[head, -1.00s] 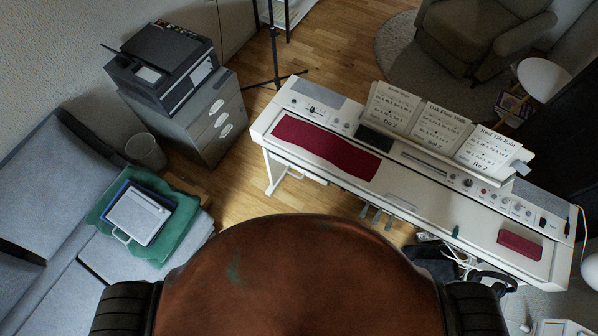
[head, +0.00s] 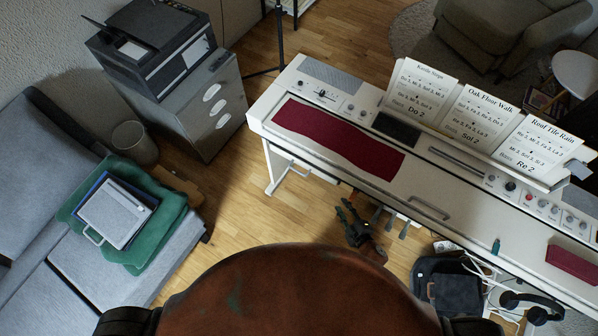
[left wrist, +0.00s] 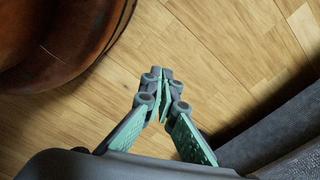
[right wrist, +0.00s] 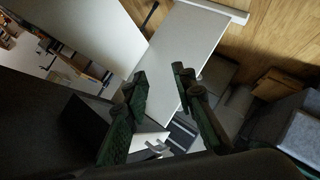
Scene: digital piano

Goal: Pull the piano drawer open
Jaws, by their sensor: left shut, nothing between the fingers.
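The white digital piano (head: 335,163) runs diagonally across the right of the head view. A grey bar handle (head: 429,208) sits on its near face, right of the red cloth; I take it for the drawer's handle. No open drawer shows. My right gripper (head: 351,214) is open and empty, low beside the piano's near edge, to the left of the handle and apart from it. In the right wrist view its two fingers (right wrist: 161,80) are spread, with white panels beyond. My left gripper (left wrist: 160,80) is shut and empty above the wooden floor, outside the head view.
Pedals (head: 390,221) hang below the piano, close to my right gripper. A black bag (head: 447,287) and headphones (head: 532,306) lie at lower right. Sheet music (head: 475,118) stands on top.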

